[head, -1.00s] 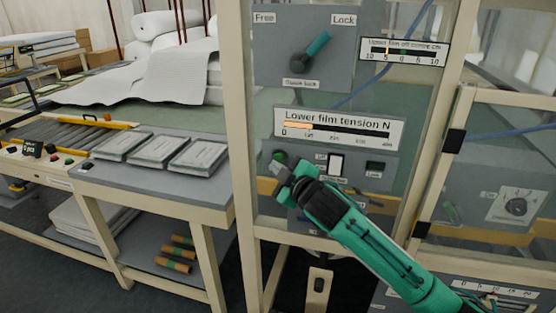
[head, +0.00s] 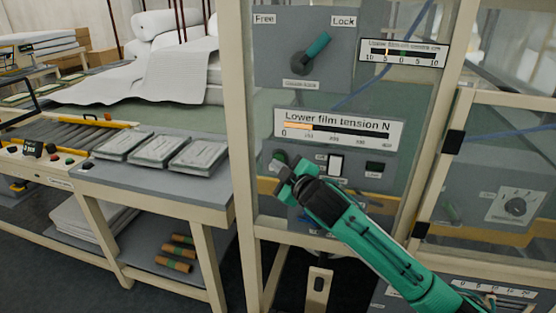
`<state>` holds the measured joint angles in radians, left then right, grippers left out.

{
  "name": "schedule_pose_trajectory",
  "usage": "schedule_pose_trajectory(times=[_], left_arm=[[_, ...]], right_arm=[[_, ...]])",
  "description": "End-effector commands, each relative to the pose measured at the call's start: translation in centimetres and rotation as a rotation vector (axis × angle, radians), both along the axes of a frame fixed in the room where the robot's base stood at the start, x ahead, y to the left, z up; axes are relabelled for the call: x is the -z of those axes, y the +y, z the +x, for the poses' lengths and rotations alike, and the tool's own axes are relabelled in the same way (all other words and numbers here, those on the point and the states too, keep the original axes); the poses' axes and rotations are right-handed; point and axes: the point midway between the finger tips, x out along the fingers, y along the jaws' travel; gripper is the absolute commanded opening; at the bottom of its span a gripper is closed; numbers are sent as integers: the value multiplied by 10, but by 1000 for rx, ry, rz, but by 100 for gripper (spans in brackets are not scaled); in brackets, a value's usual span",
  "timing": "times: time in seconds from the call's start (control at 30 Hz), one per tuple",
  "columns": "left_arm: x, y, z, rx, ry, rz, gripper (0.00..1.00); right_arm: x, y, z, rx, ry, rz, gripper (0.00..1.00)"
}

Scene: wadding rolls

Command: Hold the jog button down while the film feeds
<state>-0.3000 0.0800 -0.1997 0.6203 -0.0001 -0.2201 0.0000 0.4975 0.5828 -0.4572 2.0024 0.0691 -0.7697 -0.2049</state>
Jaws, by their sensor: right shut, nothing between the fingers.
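The green jog button (head: 281,156) is on the grey control panel (head: 376,185) below the lower film tension gauge (head: 338,129). Its top shows just above my right gripper (head: 282,172). My right gripper is shut and empty, with its tip at the button; I cannot tell whether it presses it. The gauge's orange bar is short, at the low end. A white rocker switch (head: 336,165) and a small dark display (head: 374,169) are to the right of the gripper. My left gripper is out of view.
A cream frame post (head: 240,150) stands just left of the panel. Above are the Free/Lock lever (head: 313,52) and a film offset gauge (head: 403,51). A table with white packs (head: 199,157) is at left, with orange-brown rolls (head: 176,253) on its lower shelf.

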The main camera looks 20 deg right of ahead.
Motion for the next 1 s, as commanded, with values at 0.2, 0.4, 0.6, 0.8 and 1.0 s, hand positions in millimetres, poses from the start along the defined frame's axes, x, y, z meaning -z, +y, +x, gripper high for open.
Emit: schedule_pose_trajectory(times=[0.2,0.4,0.6,0.8,1.0], left_arm=[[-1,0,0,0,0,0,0],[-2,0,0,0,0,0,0],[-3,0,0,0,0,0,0],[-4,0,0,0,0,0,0],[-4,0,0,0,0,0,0]], right_arm=[[0,-1,1,0,0,0,0],[0,-2,3,1,1,0,0],[0,-4,5,1,1,0,0],[0,-5,7,0,0,0,0],[0,-5,7,1,-1,0,0]])
